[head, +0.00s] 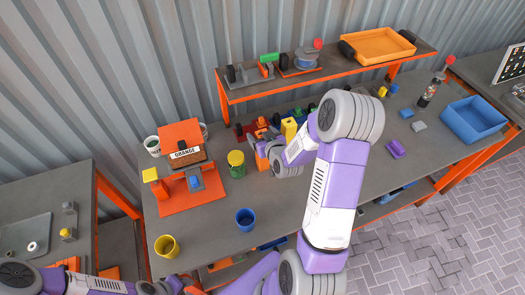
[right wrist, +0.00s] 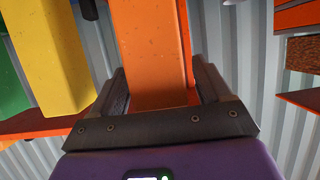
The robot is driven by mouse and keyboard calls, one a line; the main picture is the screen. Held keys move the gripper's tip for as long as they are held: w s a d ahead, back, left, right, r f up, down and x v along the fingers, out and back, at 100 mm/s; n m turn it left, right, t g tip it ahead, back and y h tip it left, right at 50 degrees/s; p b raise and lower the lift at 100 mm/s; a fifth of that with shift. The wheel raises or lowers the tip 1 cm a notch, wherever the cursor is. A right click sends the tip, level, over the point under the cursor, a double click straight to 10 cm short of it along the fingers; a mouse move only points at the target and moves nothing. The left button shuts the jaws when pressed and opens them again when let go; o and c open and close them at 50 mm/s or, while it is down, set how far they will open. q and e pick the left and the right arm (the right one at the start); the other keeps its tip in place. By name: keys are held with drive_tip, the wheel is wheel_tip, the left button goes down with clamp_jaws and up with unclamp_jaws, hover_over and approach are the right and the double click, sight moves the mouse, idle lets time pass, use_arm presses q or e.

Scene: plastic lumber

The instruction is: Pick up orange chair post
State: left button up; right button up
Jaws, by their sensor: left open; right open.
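In the right wrist view an orange post (right wrist: 152,45) stands between the two fingers of my right gripper (right wrist: 162,85). The fingers are apart, one on each side of the post; whether either touches it I cannot tell. In the head view my right gripper (head: 267,152) is at the row of coloured parts on the table, and my own arm hides much of it. A bit of orange (head: 261,147) shows beside it. My left gripper (head: 180,286) is low at the bottom edge, partly cut off, away from the parts, open.
A yellow post (right wrist: 58,50) stands close left of the orange one; it also shows in the head view (head: 289,130). Green and yellow cup (head: 237,165), blue cup (head: 245,218), yellow cup (head: 166,247) and an orange stand (head: 190,196) are left. A raised shelf (head: 335,74) runs behind.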

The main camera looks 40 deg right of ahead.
drive_tip(key=shift+w+d+f, duration=0.1)
drive_tip(key=shift+w+f, duration=0.15)
drive_tip(key=shift+w, duration=0.15)
clamp_jaws()
